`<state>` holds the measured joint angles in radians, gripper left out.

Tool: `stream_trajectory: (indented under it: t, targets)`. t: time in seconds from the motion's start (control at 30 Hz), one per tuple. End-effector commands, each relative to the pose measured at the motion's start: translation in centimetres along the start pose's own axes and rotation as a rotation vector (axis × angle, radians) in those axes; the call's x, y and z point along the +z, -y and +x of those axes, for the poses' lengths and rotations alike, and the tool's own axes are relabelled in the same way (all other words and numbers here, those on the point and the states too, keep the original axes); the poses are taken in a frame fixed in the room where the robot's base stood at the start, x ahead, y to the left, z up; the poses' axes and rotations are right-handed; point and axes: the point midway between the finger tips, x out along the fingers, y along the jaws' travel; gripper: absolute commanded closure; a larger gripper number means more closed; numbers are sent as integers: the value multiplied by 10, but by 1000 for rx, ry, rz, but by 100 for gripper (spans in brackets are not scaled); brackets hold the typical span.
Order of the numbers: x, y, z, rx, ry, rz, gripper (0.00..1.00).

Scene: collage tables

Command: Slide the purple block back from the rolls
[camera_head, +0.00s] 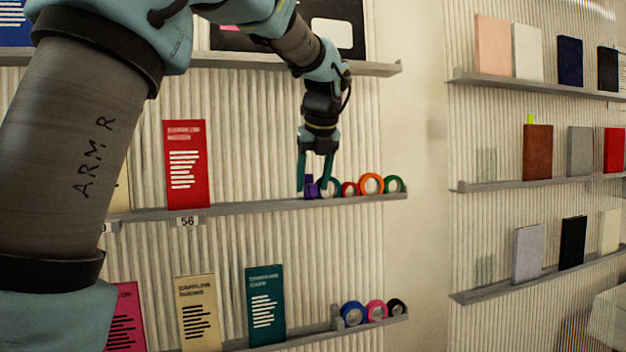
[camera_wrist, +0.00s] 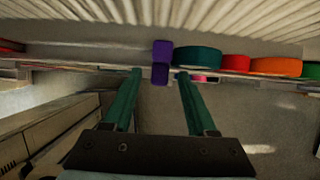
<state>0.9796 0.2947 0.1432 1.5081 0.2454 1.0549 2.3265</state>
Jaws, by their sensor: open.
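The purple block (camera_head: 310,187) stands on the middle wall shelf (camera_head: 250,208) at the left end of a row of tape rolls. In the wrist view the purple block (camera_wrist: 162,62) sits beside the teal roll (camera_wrist: 197,56), with little or no gap between them. My gripper (camera_head: 314,188) is open and points down at the shelf. In the wrist view its two green fingers (camera_wrist: 160,72) lie on either side of the block, the right one near the teal roll. I cannot tell whether either finger touches the block. The teal roll (camera_head: 331,188) is partly hidden by a finger in the head view.
Red (camera_head: 349,189), orange (camera_head: 371,184) and green (camera_head: 393,184) rolls continue to the right. A red booklet (camera_head: 186,164) stands to the left, with bare shelf between. The upper shelf (camera_head: 372,69) runs above, behind my arm. Another shelf below holds booklets and rolls.

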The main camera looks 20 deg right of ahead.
Motion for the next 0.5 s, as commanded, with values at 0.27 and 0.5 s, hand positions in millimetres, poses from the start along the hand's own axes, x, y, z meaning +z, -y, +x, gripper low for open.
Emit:
stream_trajectory:
  t: [0.27,0.5]
  targets:
    - [0,0,0,0,0,0,67]
    - [0,0,0,0,0,0,94]
